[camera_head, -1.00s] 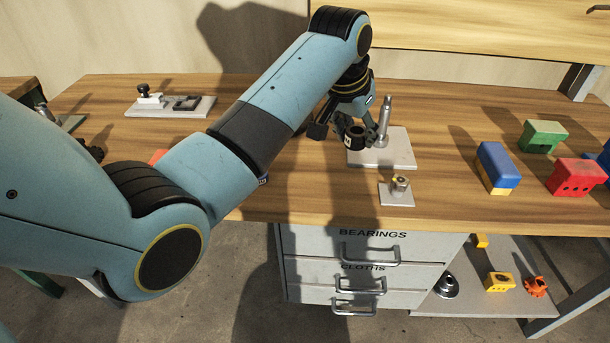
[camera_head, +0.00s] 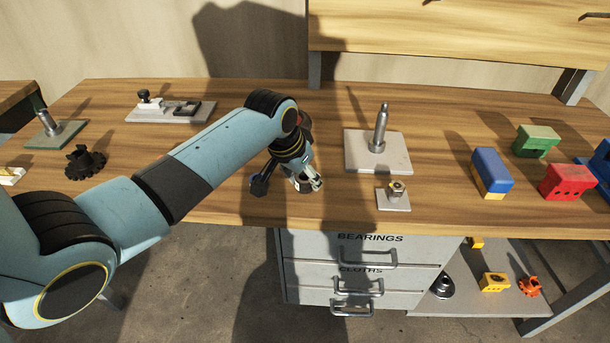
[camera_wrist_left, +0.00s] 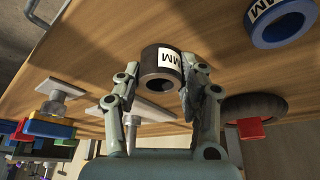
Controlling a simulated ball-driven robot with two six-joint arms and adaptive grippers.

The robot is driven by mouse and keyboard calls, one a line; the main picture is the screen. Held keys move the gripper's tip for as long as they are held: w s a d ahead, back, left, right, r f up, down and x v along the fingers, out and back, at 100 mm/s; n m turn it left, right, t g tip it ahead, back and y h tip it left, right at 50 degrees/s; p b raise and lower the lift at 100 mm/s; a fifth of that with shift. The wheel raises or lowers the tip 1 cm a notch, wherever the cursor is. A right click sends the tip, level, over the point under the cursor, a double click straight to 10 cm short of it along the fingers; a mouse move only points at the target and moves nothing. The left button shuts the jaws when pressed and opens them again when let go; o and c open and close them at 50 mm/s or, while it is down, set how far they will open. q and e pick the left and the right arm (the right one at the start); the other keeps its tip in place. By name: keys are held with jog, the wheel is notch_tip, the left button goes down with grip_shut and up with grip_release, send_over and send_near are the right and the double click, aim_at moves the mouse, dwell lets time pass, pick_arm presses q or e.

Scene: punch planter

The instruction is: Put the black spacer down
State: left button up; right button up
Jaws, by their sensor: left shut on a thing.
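The black spacer (camera_wrist_left: 160,62) is a short dark ring with a white label, seen in the left wrist view. My left gripper (camera_wrist_left: 158,76) is shut on it, one finger on each side. In the head view my left gripper (camera_head: 296,184) is low over the front part of the bench, left of the plate with the upright post. The spacer is mostly hidden by the gripper there. I cannot tell whether the spacer touches the wood. My right gripper is not in view.
A blue ring (camera_wrist_left: 280,22) with a white label lies nearby in the left wrist view. The post plate (camera_head: 392,160) and a small bolt plate (camera_head: 391,205) stand right of the gripper. Coloured blocks like the blue one (camera_head: 492,169) stand further right.

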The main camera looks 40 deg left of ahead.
pick_arm(q)
jog(key=shift+f, duration=0.1)
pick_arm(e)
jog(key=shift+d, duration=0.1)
pick_arm(q)
jog(key=shift+f, duration=0.15)
jog(key=o, duration=0.9)
jog(key=shift+s, duration=0.1)
jog(key=o, duration=0.4)
jog(key=shift+f, duration=0.15)
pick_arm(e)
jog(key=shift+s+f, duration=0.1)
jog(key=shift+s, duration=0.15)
pick_arm(q)
jog(key=shift+r, duration=0.25)
jog(key=v, duration=1.2)
jog(key=shift+r+p, duration=0.2)
jog(key=shift+p, duration=0.25)
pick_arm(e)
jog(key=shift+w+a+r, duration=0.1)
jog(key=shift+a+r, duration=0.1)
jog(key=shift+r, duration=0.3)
